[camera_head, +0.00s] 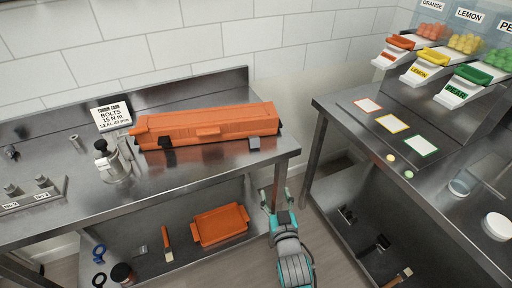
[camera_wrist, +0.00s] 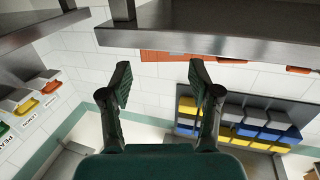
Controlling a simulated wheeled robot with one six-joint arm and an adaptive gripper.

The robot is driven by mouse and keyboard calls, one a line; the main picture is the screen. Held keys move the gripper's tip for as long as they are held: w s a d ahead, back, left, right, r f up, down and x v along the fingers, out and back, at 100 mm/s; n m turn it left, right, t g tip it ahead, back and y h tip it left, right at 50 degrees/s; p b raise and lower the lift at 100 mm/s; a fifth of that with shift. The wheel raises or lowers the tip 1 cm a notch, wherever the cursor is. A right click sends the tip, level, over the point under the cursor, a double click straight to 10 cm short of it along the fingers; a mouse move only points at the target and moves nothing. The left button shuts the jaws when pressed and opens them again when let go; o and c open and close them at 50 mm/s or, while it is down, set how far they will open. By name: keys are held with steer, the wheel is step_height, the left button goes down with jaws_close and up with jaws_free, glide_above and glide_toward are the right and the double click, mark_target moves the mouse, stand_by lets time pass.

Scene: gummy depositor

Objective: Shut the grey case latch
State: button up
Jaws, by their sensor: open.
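A long orange case (camera_head: 210,121) lies on the left metal bench in the head view, its lid down. The grey latch (camera_head: 254,142) is at the front right of the case and juts out from its face. A black latch (camera_head: 167,142) is at the front left. My gripper (camera_head: 276,198) is in front of the bench's right end, apart from the case and lower in the picture than the grey latch. In the wrist view my gripper (camera_wrist: 160,86) has its two dark fingers wide apart with nothing between them. I cannot make out the grey latch there.
The bench's front edge (camera_head: 215,172) and right leg (camera_head: 279,190) are close to my gripper. A clamp-like metal device (camera_head: 115,162) stands left of the case. An orange tray (camera_head: 219,225) lies on the lower shelf. A second bench (camera_head: 350,103) stands right, across a gap.

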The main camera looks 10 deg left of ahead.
glide_toward(255, 145)
steer(key=shift+y, duration=0.4)
steer(key=x, duration=0.9)
steer(key=shift+w+d+f, duration=0.2)
steer(key=shift+w, duration=0.05)
steer(key=c, duration=1.2)
